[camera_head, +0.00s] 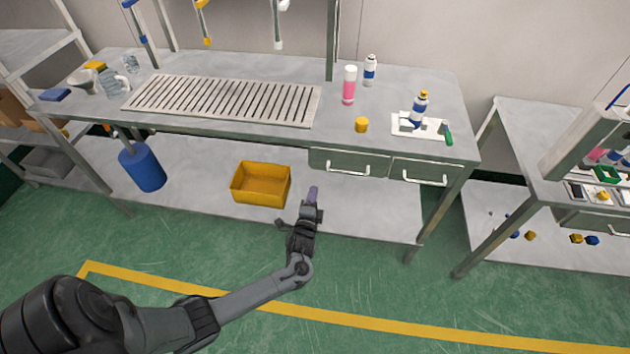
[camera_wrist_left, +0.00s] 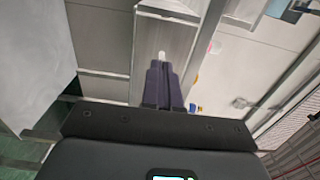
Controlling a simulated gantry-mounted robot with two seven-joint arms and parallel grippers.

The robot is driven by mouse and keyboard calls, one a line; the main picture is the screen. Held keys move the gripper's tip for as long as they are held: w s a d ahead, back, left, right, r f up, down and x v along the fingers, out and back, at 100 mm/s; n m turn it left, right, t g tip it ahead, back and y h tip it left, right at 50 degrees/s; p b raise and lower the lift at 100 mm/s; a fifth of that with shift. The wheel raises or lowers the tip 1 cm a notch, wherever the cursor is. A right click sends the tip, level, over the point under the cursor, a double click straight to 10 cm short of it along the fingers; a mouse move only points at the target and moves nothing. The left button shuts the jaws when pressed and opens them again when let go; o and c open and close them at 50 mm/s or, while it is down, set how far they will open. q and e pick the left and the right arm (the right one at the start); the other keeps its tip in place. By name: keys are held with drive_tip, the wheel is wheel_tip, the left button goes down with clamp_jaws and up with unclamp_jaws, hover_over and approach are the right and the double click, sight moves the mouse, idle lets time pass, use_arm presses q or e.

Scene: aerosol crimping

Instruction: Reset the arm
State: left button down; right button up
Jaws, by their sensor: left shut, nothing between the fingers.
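My left gripper (camera_head: 313,194) reaches in from the lower left in the head view. It is in front of the workbench, near the lower shelf and below the drawers. Its purple-grey fingers are together and hold nothing. The closed fingers also show in the left wrist view (camera_wrist_left: 163,86), pointing toward the bench's metal edge. My right gripper is not in the head view.
The workbench (camera_head: 235,131) carries a slatted grate (camera_head: 222,100), a pink bottle (camera_head: 349,86), white-and-blue bottles (camera_head: 370,70) and a yellow cap (camera_head: 361,125). A yellow bin (camera_head: 261,183) sits on the lower shelf, left of my gripper. Green floor in front is clear.

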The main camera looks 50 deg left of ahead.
use_arm(q)
drive_tip(key=s+d+f+g+h, duration=0.1)
drive_tip(key=s+d+f+h, duration=0.2)
drive_tip(key=s, duration=0.4)
drive_tip(key=s+d+f+g, duration=0.1)
drive_tip(key=s+d+f, duration=0.25)
drive_tip(key=s, duration=0.25)
drive_tip(key=s+d+r+n+g+h, duration=0.85)
drive_tip(key=s+d+r, duration=0.45)
drive_tip(key=s+d, duration=0.3)
wheel_tip(320, 180, up, 35)
drive_tip(key=w+p, duration=0.1)
drive_tip(key=p, duration=3.4)
drive_tip(key=shift+d+r, duration=0.15)
drive_tip(key=shift+d, duration=0.1)
drive_tip(key=shift+w, duration=0.1)
